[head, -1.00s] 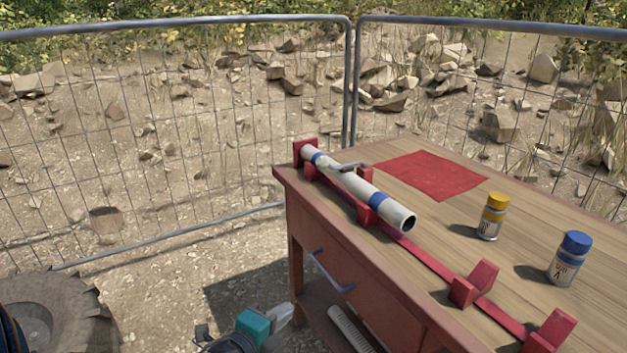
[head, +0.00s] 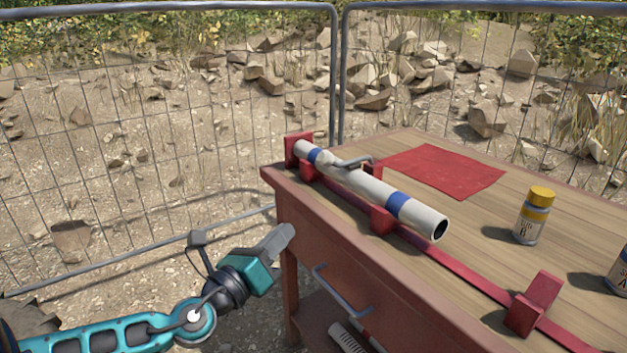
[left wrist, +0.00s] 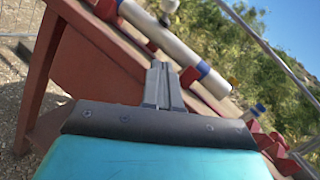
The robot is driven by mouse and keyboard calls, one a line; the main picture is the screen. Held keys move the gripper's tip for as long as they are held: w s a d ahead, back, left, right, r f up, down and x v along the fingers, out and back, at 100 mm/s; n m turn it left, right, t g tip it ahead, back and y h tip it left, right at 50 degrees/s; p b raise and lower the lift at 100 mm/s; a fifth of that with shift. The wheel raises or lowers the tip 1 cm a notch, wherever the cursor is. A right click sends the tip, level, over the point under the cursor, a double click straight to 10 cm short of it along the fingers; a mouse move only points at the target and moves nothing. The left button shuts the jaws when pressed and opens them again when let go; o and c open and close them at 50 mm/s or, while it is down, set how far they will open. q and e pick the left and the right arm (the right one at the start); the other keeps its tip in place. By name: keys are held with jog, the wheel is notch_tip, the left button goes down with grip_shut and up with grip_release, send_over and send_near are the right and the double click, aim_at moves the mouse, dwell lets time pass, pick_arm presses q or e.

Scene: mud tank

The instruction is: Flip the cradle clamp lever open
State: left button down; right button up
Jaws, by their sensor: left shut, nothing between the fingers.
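The cradle clamp lever (head: 353,162) is a short grey metal bar lying across the top of a white tube (head: 370,187) with blue bands. The tube lies in a red cradle (head: 383,221) along the table's left edge. My left gripper (head: 287,235) is shut and empty, in the air beside the table's left side, lower than the tube and apart from it. In the left wrist view my gripper fingers (left wrist: 161,84) are together, with the tube (left wrist: 170,45) beyond them. My right gripper is not in view.
The wooden table (head: 470,225) has a drawer handle (head: 340,292) on its near side. A red cloth (head: 445,170), a yellow-capped bottle (head: 534,216) and a blue-labelled bottle (head: 620,272) are on top. An empty red cradle block (head: 535,303) stands nearer. A wire fence (head: 160,140) runs behind.

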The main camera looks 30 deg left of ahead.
pick_arm(q)
jog(key=shift+w+a+r+m+h, duration=0.2)
jog(key=shift+w+r+m+h, duration=0.2)
jog(key=shift+m, duration=0.3)
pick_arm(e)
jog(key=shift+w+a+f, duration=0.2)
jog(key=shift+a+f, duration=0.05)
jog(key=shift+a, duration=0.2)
pick_arm(q)
jog(key=shift+w, duration=0.1)
jog(key=w+r+p, duration=0.2)
jog(key=w+r, duration=0.2)
jog(key=w, duration=0.8)
jog(key=shift+a+r, duration=0.15)
jog(key=shift+r, duration=0.25)
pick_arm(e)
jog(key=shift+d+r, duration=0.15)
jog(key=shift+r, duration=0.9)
